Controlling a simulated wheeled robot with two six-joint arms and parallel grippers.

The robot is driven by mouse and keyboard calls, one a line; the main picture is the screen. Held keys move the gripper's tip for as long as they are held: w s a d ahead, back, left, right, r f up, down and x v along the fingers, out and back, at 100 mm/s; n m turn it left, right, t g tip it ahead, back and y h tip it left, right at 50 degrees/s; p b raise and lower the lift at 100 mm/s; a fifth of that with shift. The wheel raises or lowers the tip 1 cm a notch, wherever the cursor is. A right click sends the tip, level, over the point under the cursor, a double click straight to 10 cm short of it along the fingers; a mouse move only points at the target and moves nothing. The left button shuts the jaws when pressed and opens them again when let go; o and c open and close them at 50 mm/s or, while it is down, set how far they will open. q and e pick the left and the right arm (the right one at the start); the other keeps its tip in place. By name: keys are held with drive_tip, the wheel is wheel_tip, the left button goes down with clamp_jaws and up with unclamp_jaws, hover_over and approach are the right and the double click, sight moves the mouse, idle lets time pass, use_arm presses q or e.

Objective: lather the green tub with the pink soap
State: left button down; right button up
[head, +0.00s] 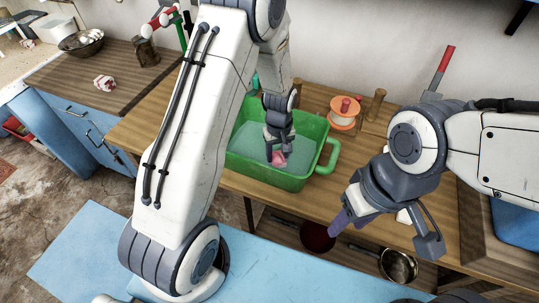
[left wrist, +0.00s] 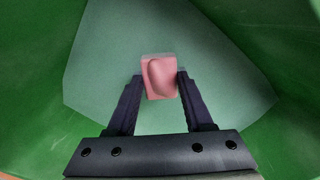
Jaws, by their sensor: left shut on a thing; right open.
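The green tub (head: 262,178) stands on the wooden counter, with a handle on its right side. A paler blue-green surface, perhaps water, shows inside it. My left gripper (head: 276,154) reaches down into the tub and is shut on the pink soap (head: 279,160). In the left wrist view the pink soap (left wrist: 159,78) sits between the two fingertips of my left gripper (left wrist: 159,82), above the pale surface, with green walls (left wrist: 28,80) around. I cannot tell whether the soap touches that surface. My right gripper (head: 385,233) is open and empty, right of the tub and in front of the counter.
An orange and white spool (head: 344,112) and a wooden peg (head: 376,104) stand behind the tub to the right. A metal pan (head: 398,265) and a dark red bowl (head: 317,237) sit below the counter. A metal bowl (head: 81,42) stands far left.

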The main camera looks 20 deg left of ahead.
sight(261, 157)
use_arm(q)
drive_tip(key=shift+d, duration=0.1)
drive_tip(key=shift+w+a, duration=0.15)
drive_tip(key=shift+a, duration=2.8)
drive_tip(key=d, duration=0.6)
drive_tip(key=shift+s+p, duration=0.2)
drive_tip(key=shift+p, duration=0.2)
drive_tip(key=shift+w+a, duration=0.2)
drive_tip(key=shift+a, duration=2.8)
